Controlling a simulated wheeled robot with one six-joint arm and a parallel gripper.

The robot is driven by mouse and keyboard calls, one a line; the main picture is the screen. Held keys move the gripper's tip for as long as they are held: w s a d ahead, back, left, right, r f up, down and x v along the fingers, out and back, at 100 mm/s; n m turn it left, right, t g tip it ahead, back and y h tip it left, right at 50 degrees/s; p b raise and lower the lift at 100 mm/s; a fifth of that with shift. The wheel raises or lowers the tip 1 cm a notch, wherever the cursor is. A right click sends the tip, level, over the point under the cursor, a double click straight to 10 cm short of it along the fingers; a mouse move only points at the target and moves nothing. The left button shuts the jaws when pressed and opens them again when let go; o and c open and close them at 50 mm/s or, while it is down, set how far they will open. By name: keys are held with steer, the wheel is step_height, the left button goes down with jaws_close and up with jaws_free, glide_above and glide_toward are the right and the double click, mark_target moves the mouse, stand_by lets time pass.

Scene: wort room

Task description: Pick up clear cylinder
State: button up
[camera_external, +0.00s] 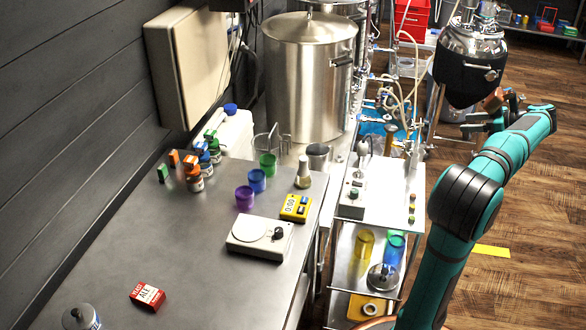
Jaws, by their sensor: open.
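I cannot pick out a clear cylinder with certainty. Tinted see-through cups stand on the steel bench: a purple cup (244,199), a blue cup (257,181) and a green cup (268,165). A yellow see-through cylinder (364,243) and a green-blue one (394,248) stand on the cart's lower shelf. My gripper (484,112) is at the upper right, raised, well to the right of the bench and cart. It is small and partly hidden by the arm and looks empty and open.
The steel bench (140,245) holds a white scale (259,238), a yellow timer (295,208), small bottles (194,174) and a red box (147,296). A large kettle (308,80) stands behind. A dark-jacketed vessel (468,70) is close behind my gripper. The wooden floor (545,200) at right is open.

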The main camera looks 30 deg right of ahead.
glide_toward(413, 158)
steer(key=shift+d+f+x, duration=0.15)
steer(key=shift+d+x, duration=0.1)
steer(key=shift+x, duration=1.55)
steer(key=shift+d+f+x, duration=0.15)
steer(key=shift+d+x, duration=0.1)
steer(key=shift+x, duration=1.6)
steer(key=shift+d+f+x, duration=0.2)
steer(key=shift+d+x, duration=0.05)
steer(key=shift+x, duration=1.55)
steer(key=shift+w, duration=0.2)
steer(key=shift+c, duration=0.2)
steer(key=c, duration=1)
